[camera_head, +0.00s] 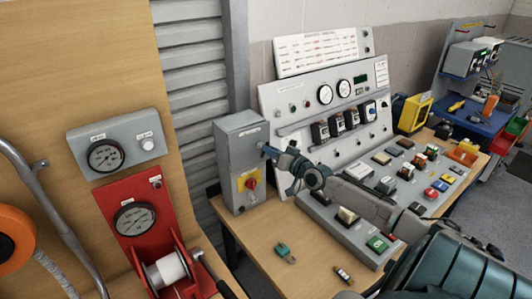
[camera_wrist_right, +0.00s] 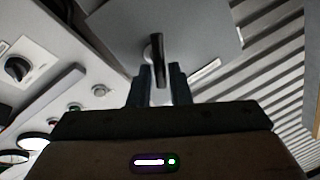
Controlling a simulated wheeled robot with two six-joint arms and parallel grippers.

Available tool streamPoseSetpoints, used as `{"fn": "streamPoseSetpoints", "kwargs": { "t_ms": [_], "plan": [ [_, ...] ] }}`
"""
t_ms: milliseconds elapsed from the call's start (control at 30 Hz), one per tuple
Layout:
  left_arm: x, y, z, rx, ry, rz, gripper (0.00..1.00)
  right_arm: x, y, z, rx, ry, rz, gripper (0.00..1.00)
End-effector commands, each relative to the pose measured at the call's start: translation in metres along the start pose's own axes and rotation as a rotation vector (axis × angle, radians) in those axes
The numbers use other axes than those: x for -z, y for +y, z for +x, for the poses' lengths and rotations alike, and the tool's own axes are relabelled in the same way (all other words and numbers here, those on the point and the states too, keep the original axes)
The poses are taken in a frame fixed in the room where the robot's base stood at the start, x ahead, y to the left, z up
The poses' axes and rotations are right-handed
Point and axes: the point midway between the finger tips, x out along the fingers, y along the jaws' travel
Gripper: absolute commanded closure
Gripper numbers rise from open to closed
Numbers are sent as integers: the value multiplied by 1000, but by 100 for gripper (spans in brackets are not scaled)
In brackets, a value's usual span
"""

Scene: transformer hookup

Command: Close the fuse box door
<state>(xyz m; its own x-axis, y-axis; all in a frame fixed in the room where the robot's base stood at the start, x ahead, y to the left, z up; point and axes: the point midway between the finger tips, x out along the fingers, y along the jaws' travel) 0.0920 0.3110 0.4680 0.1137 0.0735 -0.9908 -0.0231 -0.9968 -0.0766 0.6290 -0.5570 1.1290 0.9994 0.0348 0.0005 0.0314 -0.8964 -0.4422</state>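The fuse box (camera_head: 236,150) is a grey upright box on the left end of the bench, with a red and yellow rotary switch (camera_head: 250,183) low on its front. In the head view its front looks nearly flush; I cannot tell if the door is fully shut. My right gripper (camera_head: 268,151) is at the box's upper right side. In the wrist view, a grey panel (camera_wrist_right: 205,25) with a dark handle (camera_wrist_right: 158,62) is ahead of my right gripper (camera_wrist_right: 160,80). The fingers are apart, with the handle's lower end between or just beyond them. My left gripper is out of view.
The sloped control panel (camera_head: 290,100) with gauges and switches stands just right of the box. Several small parts lie on the bench, including a green clip (camera_head: 285,253) and a fuse-like piece (camera_head: 343,275). A red gauge stand (camera_head: 130,200) is at the left.

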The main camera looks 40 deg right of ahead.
Motion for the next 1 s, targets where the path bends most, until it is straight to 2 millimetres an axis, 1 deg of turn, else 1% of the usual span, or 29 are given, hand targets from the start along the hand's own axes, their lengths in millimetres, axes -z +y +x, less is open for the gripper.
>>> {"fn": "streamPoseSetpoints", "kwargs": {
  "t_ms": [33, 233, 400, 633, 667, 700, 733, 767, 1000],
  "plan": [
    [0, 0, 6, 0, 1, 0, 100, -2, 1, 6, 0, 4, 2, 83],
    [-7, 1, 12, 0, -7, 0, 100, -1, 1, 22, -1, 3, 0, 83],
    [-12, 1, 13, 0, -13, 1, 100, 0, 0, 27, -1, 0, -1, 83],
    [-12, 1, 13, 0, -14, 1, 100, 0, 0, 27, -1, -1, -1, 83],
    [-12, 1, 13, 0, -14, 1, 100, 0, 0, 27, -1, -1, -1, 85],
    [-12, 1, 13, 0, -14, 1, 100, 0, 0, 27, -1, -1, -1, 93],
    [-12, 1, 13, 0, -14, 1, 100, 0, 0, 27, -1, -1, -1, 98],
    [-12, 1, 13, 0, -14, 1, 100, 0, 0, 27, -1, -1, -1, 100],
    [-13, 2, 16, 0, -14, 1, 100, -1, 2, 27, 0, 0, -2, 100]
  ]
}}
